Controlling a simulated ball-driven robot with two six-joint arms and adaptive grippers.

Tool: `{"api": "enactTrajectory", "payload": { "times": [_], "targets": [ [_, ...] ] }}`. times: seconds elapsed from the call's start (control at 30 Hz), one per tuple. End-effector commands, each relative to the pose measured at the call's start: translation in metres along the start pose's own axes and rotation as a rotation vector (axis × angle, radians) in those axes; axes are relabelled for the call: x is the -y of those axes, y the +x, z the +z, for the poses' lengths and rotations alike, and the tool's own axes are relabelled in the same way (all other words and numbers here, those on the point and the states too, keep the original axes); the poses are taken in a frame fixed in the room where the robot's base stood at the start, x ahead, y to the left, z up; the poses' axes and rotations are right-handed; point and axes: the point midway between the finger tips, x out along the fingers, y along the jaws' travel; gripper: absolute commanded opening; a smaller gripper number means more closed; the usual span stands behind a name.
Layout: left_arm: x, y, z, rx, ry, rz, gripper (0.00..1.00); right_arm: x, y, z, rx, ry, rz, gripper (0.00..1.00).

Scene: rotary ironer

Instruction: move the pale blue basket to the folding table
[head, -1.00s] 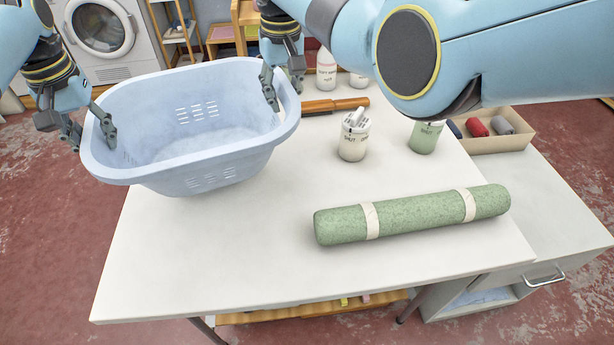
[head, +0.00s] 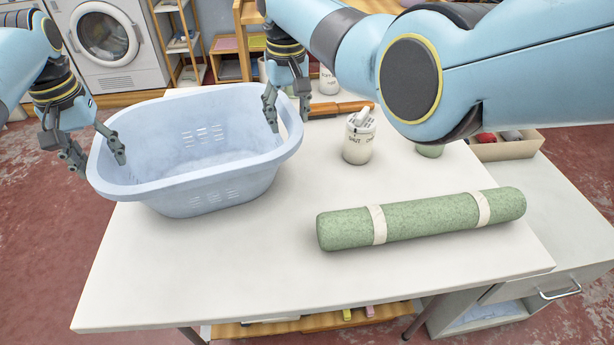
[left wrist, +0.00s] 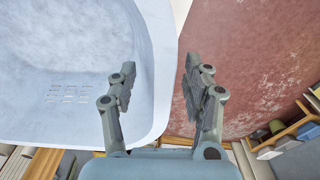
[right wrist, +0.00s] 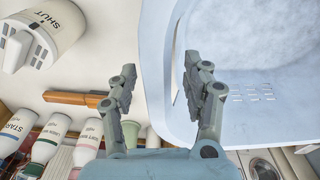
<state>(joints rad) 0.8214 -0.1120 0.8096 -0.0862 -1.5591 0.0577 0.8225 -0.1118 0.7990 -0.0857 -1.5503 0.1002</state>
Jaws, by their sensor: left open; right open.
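The pale blue basket (head: 205,195) sits upright on the back left part of the white folding table (head: 210,290). It looks empty. My left gripper (head: 100,162) is open at the basket's left end, with one finger inside the rim and one outside; the left wrist view shows the basket wall (left wrist: 155,70) between or beside its fingers (left wrist: 158,85). My right gripper (head: 288,115) is open over the basket's right rim. In the right wrist view the rim (right wrist: 155,70) passes between its spread fingers (right wrist: 160,85).
A rolled green mat (head: 420,220) with pale bands lies on the table at front right. A white canister (head: 358,138) stands behind it, near a wooden rod (head: 340,108). A box of rolls (head: 505,148) is at back right. The front left of the table is clear.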

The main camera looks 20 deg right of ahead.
Motion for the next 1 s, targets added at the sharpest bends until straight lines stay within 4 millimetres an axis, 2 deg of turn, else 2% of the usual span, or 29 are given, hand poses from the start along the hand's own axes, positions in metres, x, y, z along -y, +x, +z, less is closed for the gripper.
{"api": "enactTrajectory", "payload": {
  "times": [0.13, 0.23, 0.5, 0.7, 0.87, 1.0],
  "targets": [
    [-0.001, -0.004, 0.0, 0.0, 0.001, 0.002, 0.5, 0.001, 0.0, 0.0, 0.0, -0.001, -0.002, 0.49],
    [-0.001, -0.016, -0.001, -0.002, 0.001, 0.002, 0.5, 0.001, 0.0, 0.0, 0.0, -0.001, -0.003, 0.49],
    [-0.001, -0.076, -0.002, -0.005, 0.0, 0.001, 0.5, 0.002, 0.0, 0.0, 0.0, -0.001, -0.004, 0.49],
    [0.0, -0.109, -0.001, -0.002, 0.0, 0.001, 0.5, 0.002, 0.0, 0.0, 0.0, -0.001, -0.004, 0.49],
    [0.0, -0.119, 0.0, -0.001, 0.0, 0.0, 0.5, 0.002, -0.004, -0.001, -0.002, -0.001, -0.004, 0.49],
    [0.0, -0.12, 0.0, 0.0, 0.0, 0.0, 0.5, 0.002, -0.024, -0.001, -0.005, -0.001, -0.004, 0.49]
  ]
}}
